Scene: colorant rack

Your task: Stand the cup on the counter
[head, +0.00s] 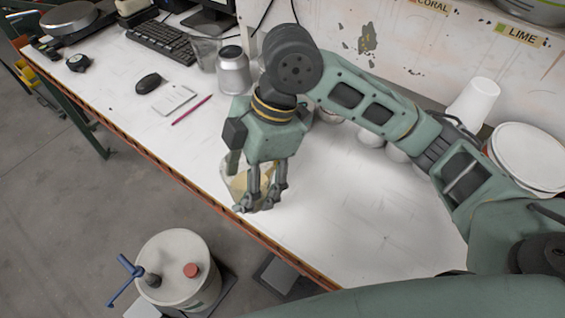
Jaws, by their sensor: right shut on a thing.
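My right gripper (258,203) points down over the front part of the white counter (340,215). It is shut on a clear cup (234,182) that has something yellowish in it. The fingers cover much of the cup. The cup looks close to upright near the counter's front edge; I cannot tell whether its base touches the counter. My left gripper is not in the view.
A grey metal can (233,72), a clear beaker (205,55), a pink pencil (191,111), a notepad (174,99) and a mouse (148,83) lie behind left. A white cup (474,100) is at right. A drum (178,262) stands below the front edge.

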